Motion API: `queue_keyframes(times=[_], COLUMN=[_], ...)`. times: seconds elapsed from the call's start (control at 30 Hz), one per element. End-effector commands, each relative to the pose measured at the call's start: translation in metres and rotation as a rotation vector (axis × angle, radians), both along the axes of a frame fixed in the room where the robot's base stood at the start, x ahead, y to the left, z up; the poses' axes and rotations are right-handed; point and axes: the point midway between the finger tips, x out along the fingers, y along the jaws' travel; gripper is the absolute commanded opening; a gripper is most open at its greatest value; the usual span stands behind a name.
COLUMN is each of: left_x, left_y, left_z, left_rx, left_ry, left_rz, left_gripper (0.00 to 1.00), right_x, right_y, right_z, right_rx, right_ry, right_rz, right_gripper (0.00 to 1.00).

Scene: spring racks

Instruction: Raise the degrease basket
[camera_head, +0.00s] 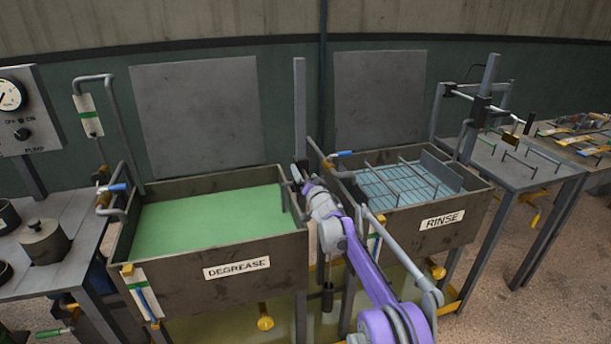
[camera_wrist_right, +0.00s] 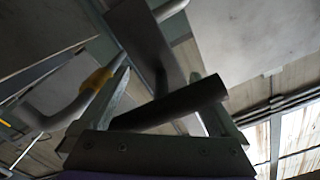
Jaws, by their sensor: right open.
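The degrease tank (camera_head: 290,250) is an open brown box, labelled DEGREASE, filled with green liquid (camera_head: 210,222). No basket shows above the liquid; whatever is under it is hidden. A grey upright post (camera_head: 300,105) stands at the tank's back right corner. My right gripper (camera_head: 303,180) is at the foot of that post, near the tank's right wall, partly hidden by its own purple arm. In the right wrist view the fingers (camera_wrist_right: 166,98) are open, with a dark round bar (camera_wrist_right: 178,104) lying across between them. Contact cannot be told. My left gripper is not in view.
The rinse tank (camera_head: 475,215) stands to the right, with a wire rack (camera_head: 400,183) in bluish liquid and a post with a cross arm (camera_head: 485,100). Pipes with blue-handled valves (camera_head: 113,188) edge the degrease tank at left. A bench with pots (camera_head: 45,240) is further left.

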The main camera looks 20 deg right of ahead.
Motion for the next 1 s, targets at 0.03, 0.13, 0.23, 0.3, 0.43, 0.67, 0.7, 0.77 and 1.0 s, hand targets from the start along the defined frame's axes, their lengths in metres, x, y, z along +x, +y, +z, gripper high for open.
queue_keyframes(times=[0.03, 0.13, 0.23, 0.3, 0.43, 0.67, 0.7, 0.77, 1.0], left_x=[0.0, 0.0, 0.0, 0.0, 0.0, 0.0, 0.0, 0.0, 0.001], left_y=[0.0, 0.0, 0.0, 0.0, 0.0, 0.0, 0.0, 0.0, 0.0], left_z=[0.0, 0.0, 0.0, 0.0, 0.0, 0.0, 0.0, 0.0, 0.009], left_rx=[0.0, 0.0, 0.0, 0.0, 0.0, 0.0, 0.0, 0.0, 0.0], left_ry=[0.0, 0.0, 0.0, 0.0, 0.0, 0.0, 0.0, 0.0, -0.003], left_rz=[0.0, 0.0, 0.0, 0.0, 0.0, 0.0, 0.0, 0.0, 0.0], left_gripper=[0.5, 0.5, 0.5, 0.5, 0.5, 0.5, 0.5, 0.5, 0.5], right_x=[0.0, 0.0, 0.0, 0.0, 0.0, 0.0, 0.0, 0.0, 0.0], right_y=[0.0, 0.0, 0.0, 0.0, 0.0, 0.0, 0.0, 0.0, 0.0], right_z=[0.0, 0.0, 0.0, 0.0, 0.0, 0.0, 0.0, 0.0, 0.026], right_rx=[0.0, 0.0, 0.0, -0.001, -0.002, -0.005, -0.005, -0.006, -0.009], right_ry=[0.0, 0.0, 0.0, 0.0, 0.0, 0.0, 0.0, 0.0, -0.001], right_rz=[0.0, 0.0, 0.0, 0.0, 0.0, 0.0, 0.0, 0.0, 0.001], right_gripper=[0.97, 0.81, 0.63, 0.5, 0.27, 0.0, 0.0, 0.0, 0.0])
